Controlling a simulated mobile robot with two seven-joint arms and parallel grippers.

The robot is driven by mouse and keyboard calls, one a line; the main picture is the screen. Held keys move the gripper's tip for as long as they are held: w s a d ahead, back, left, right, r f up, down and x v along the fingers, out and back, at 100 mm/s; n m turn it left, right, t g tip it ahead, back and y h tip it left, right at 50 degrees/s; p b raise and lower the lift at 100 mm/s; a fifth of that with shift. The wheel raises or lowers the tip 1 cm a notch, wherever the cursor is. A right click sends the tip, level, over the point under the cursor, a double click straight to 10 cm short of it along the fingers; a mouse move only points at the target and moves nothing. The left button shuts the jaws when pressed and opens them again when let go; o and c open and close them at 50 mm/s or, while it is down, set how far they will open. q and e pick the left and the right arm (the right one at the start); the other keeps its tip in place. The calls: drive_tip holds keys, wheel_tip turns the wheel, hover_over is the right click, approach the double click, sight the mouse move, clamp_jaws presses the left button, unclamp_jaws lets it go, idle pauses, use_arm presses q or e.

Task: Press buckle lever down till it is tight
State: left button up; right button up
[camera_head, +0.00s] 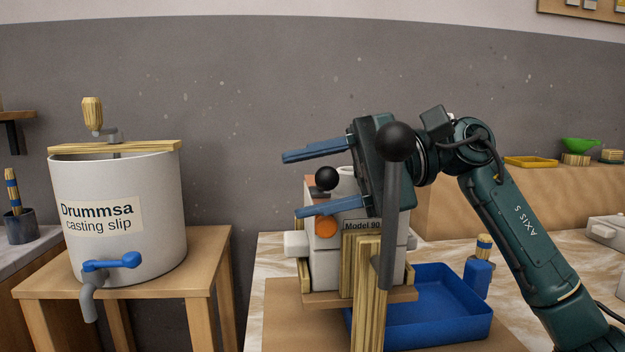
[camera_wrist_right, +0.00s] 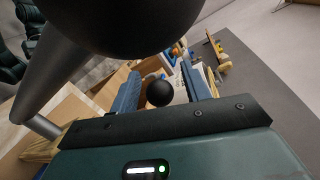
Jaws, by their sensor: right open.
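Nearer the camera, an upright grey lever (camera_head: 386,240) carries a larger black ball (camera_head: 393,142). I cannot tell which is the buckle lever. My right gripper (camera_head: 292,185) is open, fingers pointing left, with the smaller knob between them in the picture. In the right wrist view this knob (camera_wrist_right: 160,93) also shows between the fingers, without visible grip. The larger ball (camera_wrist_right: 120,20) fills the top there. My left gripper is out of view.
A white drum (camera_head: 120,225) of casting slip with a blue tap (camera_head: 112,261) stands on a wooden stool at left. A blue tray (camera_head: 440,315) lies behind and right of the mould. A blue-bodied tool (camera_head: 478,275) stands beside the tray.

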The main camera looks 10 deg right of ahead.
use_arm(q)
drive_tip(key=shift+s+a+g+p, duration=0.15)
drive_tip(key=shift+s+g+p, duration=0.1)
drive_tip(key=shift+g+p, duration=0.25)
use_arm(e)
drive_tip(key=w+d+r, duration=0.1)
drive_tip(key=d+r, duration=0.1)
drive_tip(key=d, duration=1)
drive_tip(key=shift+d, duration=0.35)
drive_tip(key=shift+r, duration=0.15)
